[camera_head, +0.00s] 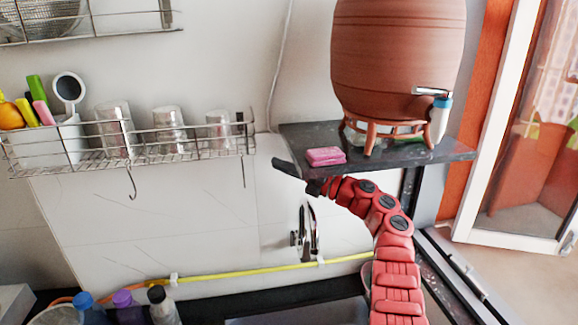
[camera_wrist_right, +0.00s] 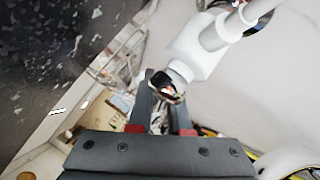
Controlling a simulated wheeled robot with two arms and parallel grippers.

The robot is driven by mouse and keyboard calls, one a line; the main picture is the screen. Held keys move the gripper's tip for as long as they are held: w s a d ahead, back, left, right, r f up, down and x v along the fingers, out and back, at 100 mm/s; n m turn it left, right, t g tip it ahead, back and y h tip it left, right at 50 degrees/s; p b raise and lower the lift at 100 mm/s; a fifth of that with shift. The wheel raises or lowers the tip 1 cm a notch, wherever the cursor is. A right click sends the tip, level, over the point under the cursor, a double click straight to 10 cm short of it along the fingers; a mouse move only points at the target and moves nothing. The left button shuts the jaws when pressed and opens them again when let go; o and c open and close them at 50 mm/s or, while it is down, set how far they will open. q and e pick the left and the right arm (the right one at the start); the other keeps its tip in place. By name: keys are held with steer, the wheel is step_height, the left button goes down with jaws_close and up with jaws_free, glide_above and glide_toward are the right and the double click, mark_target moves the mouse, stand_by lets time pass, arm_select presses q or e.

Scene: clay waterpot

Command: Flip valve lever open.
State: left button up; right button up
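A clay waterpot (camera_head: 398,60) stands on a dark shelf. Its tap has a chrome lever (camera_head: 432,92), lying roughly level, above a white body with a blue band (camera_head: 440,118). My right gripper (camera_head: 285,167) is left of and below the tap, by the shelf's left corner, clear of the lever. In the right wrist view its two dark fingers (camera_wrist_right: 162,88) stand apart. A pale fitting with a dark, shiny end (camera_wrist_right: 172,88) shows at their tips; I cannot tell what it is or whether they touch. The left gripper is not in view.
A pink sponge (camera_head: 326,156) lies on the shelf (camera_head: 445,152) above my right arm. A wire rack (camera_head: 190,145) with cups hangs at left. A chrome faucet (camera_head: 310,232) and a yellow hose (camera_head: 240,272) are below. A white-framed door (camera_head: 490,130) stands at right.

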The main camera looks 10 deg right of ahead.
steer(key=shift+d, duration=0.1)
jaws_close()
steer(key=r+m+t+y+b, duration=0.1)
steer(key=m+t+b, duration=0.1)
steer(key=b, duration=0.2)
steer(key=shift+r+m, duration=0.3)
steer(key=shift+r, duration=0.1)
steer(key=o, duration=0.7)
jaws_free()
steer(key=shift+c, duration=0.2)
steer(key=shift+d+f, duration=0.1)
